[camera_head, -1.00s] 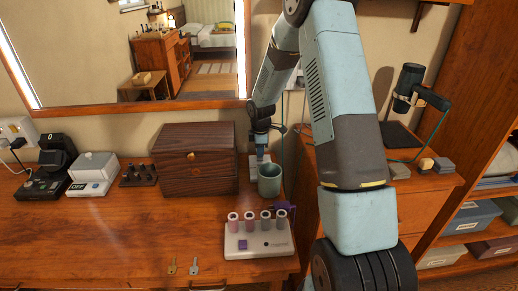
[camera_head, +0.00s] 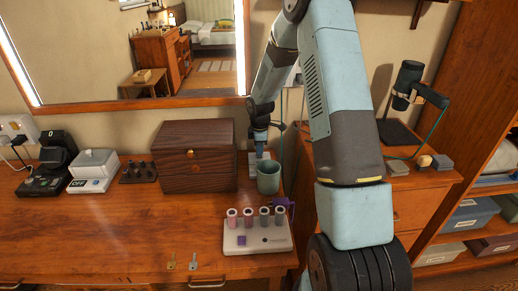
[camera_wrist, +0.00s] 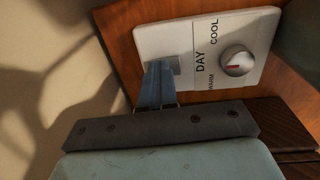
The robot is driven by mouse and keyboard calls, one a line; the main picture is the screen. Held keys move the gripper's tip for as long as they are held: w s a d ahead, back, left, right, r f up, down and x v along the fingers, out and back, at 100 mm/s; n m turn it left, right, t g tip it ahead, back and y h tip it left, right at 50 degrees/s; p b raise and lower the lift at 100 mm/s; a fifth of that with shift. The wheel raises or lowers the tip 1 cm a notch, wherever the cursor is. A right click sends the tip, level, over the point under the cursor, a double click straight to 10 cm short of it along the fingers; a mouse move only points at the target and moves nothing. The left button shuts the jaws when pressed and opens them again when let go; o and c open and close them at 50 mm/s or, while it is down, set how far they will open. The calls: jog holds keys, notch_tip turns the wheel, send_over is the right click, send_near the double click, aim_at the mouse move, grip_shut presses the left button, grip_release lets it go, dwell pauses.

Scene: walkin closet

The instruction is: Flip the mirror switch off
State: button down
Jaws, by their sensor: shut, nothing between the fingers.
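The mirror (camera_head: 120,50) stands on the wall with bright light strips along its left and right edges. A white control panel (camera_wrist: 158,38) fills the upper middle of the wrist view. It carries the labels DAY, COOL and WARM, a round silver knob (camera_wrist: 238,61) with a red mark, and a grey switch (camera_wrist: 174,65). My gripper (camera_wrist: 157,70) is shut and empty, its blue fingertips at the switch and partly hiding it. I cannot tell whether they touch it. In the head view my gripper (camera_head: 260,147) points down behind the green cup, where the panel is mostly hidden.
A dark wooden box (camera_head: 196,165) stands left of my gripper, and a green cup (camera_head: 268,180) stands just in front. A white tray with several vials (camera_head: 257,238) is nearer. The desk's left front is clear.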

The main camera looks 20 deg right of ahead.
aim_at(261, 157)
jog(key=shift+s+a+f, duration=0.1)
jog(key=shift+s+a, duration=0.1)
jog(key=shift+s, duration=0.4)
jog(key=shift+r, duration=0.4)
notch_tip(261, 157, up, 13)
jog(key=s, duration=0.1)
jog(key=shift+s+a, duration=0.15)
jog(key=shift+s, duration=0.1)
jog(key=shift+w, duration=0.1)
jog(key=shift+w+r, duration=0.2)
jog(key=shift+w, duration=0.45)
